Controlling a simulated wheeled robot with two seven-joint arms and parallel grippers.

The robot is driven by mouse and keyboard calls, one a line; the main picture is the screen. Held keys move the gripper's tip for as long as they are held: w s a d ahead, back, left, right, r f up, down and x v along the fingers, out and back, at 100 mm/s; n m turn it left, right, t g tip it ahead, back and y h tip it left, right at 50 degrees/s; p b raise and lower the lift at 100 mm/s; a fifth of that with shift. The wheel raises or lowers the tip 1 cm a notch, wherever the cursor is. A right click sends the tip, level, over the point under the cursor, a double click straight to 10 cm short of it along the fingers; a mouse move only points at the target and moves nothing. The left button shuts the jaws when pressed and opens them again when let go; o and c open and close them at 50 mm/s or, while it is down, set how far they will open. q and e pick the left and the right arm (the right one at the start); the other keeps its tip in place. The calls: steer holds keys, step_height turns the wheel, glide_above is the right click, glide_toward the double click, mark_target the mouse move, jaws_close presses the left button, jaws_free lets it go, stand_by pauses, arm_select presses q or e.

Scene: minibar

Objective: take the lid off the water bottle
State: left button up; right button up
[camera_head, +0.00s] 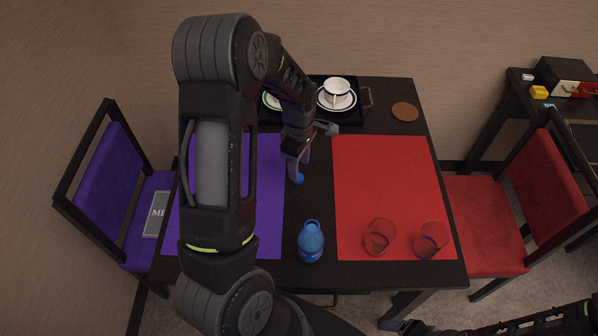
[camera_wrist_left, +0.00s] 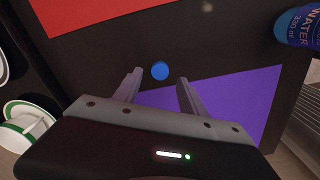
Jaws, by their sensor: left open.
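The blue water bottle (camera_head: 311,244) stands upright near the table's front edge, between the two mats. Its top shows as a blue ring with a dark middle, like an open neck. A small round blue lid (camera_head: 298,179) lies on the dark table behind the bottle, apart from it. My left gripper (camera_head: 299,168) is open and empty, pointing down just above the lid. In the left wrist view the lid (camera_wrist_left: 160,70) shows between the fingertips (camera_wrist_left: 160,77), and the bottle (camera_wrist_left: 298,27) is at the upper right. My right gripper (camera_head: 402,326) is partly in view at the bottom edge.
A purple mat (camera_head: 265,215) is at left and a red mat (camera_head: 385,180) at right. Two glasses (camera_head: 380,236) (camera_head: 431,240) stand on the red mat's front. A black tray (camera_head: 352,115) with cups and saucers is behind. A round coaster (camera_head: 404,111) lies at back right.

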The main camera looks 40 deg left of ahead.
arm_select(q)
step_height(320, 180, up, 8)
steer(key=shift+b, duration=0.3)
steer(key=shift+f, duration=0.15)
stand_by(0.6)
